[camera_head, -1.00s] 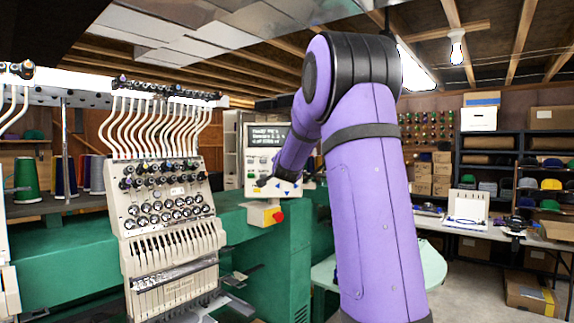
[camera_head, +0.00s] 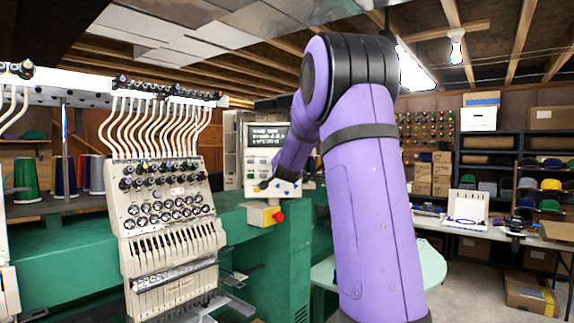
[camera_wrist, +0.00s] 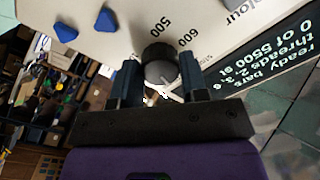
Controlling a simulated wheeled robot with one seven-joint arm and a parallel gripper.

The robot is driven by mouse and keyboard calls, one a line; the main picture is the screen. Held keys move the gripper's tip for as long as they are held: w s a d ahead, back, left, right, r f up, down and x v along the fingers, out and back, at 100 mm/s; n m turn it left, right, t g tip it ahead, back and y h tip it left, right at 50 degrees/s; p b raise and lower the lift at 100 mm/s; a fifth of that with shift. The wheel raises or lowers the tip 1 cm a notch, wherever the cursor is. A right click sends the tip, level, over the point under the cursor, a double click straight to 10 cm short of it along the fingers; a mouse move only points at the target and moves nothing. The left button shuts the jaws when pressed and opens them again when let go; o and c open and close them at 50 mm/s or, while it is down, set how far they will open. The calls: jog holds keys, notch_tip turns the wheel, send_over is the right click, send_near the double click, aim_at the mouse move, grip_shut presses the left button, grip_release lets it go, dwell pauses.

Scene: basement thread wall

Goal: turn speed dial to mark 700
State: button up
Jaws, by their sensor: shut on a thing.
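The speed dial (camera_wrist: 158,55) is a dark round knob with a grey face on a cream control panel (camera_wrist: 95,38) in the wrist view. The printed marks 500 and 600 show beyond it; I cannot make out a 700 mark or the dial's pointer. My gripper (camera_wrist: 160,70) has one dark finger on each side of the knob and is shut on it. In the head view the panel (camera_head: 256,170) stands on the green machine, and my gripper (camera_head: 264,184) is at its lower part, with the dial not distinguishable.
Blue triangular buttons (camera_wrist: 66,33) sit left of the dial in the wrist view. A dark screen (camera_wrist: 270,85) with text is at the right.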

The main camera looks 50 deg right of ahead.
jog(key=shift+n, duration=4.6)
jog(key=shift+f, duration=0.1)
jog(key=o, duration=0.9)
jog(key=v, duration=1.1)
jog(key=shift+d, duration=0.1)
